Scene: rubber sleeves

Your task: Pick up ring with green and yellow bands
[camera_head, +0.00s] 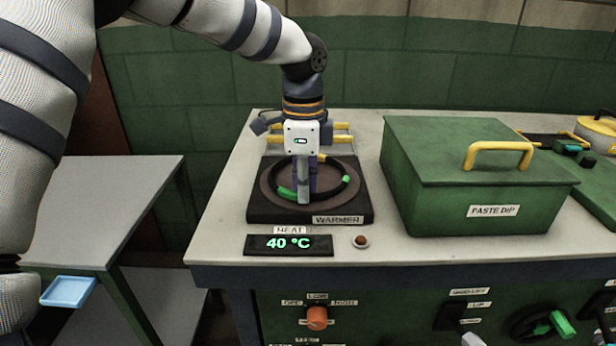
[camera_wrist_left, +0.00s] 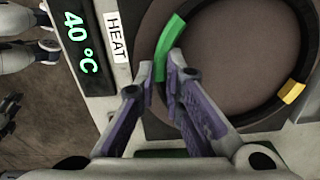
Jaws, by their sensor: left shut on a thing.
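The black ring (camera_head: 335,196) with green and yellow bands is over the round plate of the warmer (camera_head: 265,208). It shows large in the left wrist view (camera_wrist_left: 314,50), with a green band (camera_wrist_left: 170,38) beside my fingertips and a yellow band (camera_wrist_left: 291,92) across from them. My left gripper (camera_head: 303,198) points down from above, its fingers shut on the near side of the ring by the green band; the fingertips also show in the left wrist view (camera_wrist_left: 168,68). The gripper hides part of the ring in the head view. I cannot tell whether the ring touches the plate. My right gripper is not in view.
A display reading 40 °C (camera_head: 288,244) and a small round brown-topped thing (camera_head: 361,240) are in front of the warmer. A green PASTE DIP box (camera_head: 480,190) with a yellow handle stands to the right. A lower grey table (camera_head: 90,200) is at left.

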